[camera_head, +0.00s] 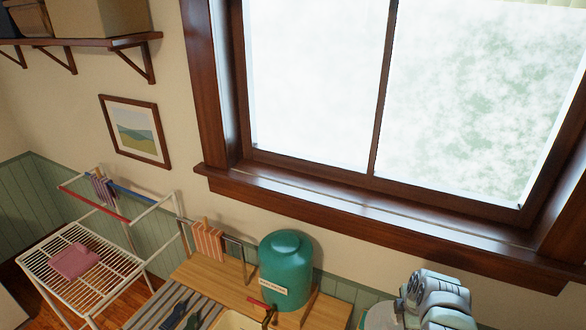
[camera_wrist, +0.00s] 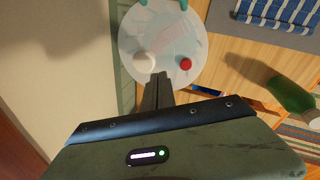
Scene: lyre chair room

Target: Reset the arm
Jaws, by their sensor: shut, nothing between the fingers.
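My gripper (camera_wrist: 158,88) shows in the wrist view with its two dark fingers together and nothing between them. The fingers point toward a round pale surface (camera_wrist: 165,20). A cream round object (camera_wrist: 144,63) and a small red round object (camera_wrist: 186,64) are on that surface, on either side beyond the fingertips. I cannot tell how far the fingertips are from the surface. In the head view, white and grey links of my arm show at the lower right; my gripper is not visible there.
A green bottle (camera_wrist: 291,95) and a blue striped cloth (camera_wrist: 278,10) are at the right in the wrist view. The head view shows a teal dispenser (camera_head: 286,270) on a wooden counter (camera_head: 205,268), a white drying rack (camera_head: 95,268), a window and a wall shelf (camera_head: 75,43).

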